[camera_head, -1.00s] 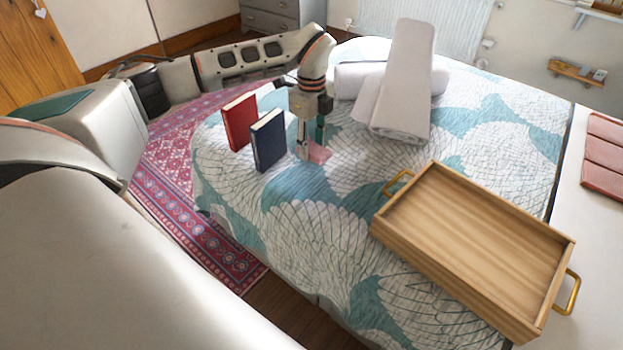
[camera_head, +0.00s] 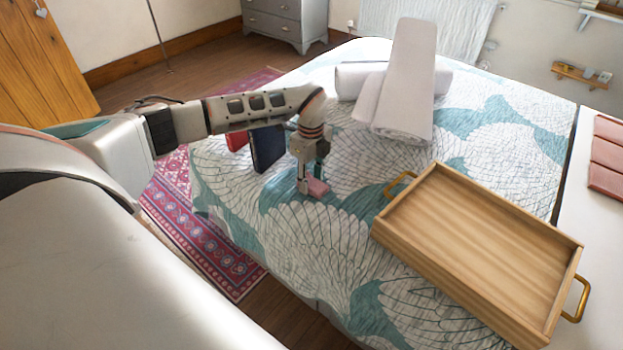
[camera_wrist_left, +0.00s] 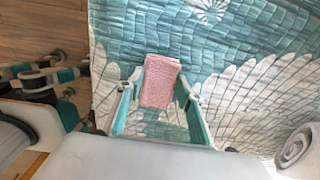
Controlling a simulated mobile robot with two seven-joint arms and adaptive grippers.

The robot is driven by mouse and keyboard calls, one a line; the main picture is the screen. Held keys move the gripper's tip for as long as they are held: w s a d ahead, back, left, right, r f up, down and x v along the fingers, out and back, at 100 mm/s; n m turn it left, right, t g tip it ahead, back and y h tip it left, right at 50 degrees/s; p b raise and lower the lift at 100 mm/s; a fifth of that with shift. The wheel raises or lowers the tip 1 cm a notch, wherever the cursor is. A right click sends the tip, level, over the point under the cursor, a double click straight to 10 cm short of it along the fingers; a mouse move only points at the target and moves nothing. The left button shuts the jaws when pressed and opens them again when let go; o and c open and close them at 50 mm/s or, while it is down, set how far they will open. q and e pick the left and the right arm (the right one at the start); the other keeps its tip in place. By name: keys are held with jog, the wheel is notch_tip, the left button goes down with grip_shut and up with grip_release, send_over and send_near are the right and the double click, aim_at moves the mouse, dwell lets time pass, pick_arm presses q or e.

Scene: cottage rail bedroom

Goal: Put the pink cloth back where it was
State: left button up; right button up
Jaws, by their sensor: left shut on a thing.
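The pink cloth (camera_head: 316,187) is a small folded piece at the fingertips of my left gripper (camera_head: 312,188), on or just above the patterned bedspread; I cannot tell if it touches. In the left wrist view the cloth (camera_wrist_left: 160,81) shows as a pink rectangle between the teal fingers of my left gripper (camera_wrist_left: 160,92). The left gripper is shut on it. My right gripper is not in view.
A wooden tray (camera_head: 480,258) with brass handles lies empty on the bed, right of the gripper. Rolled white towels (camera_head: 398,95) lie behind. A dark blue book (camera_head: 267,150) and a red book (camera_head: 236,140) stand left, partly behind my arm. Bedspread (camera_head: 300,255) in front is clear.

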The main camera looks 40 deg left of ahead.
aim_at(311, 179)
pick_arm(q)
jog(key=shift+r, duration=0.1)
jog(key=o, duration=1.1)
jog(key=shift+c, duration=0.2)
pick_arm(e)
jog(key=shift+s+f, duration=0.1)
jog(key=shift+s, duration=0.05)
pick_arm(q)
notch_tip(311, 179, up, 12)
jog(key=p, duration=0.2)
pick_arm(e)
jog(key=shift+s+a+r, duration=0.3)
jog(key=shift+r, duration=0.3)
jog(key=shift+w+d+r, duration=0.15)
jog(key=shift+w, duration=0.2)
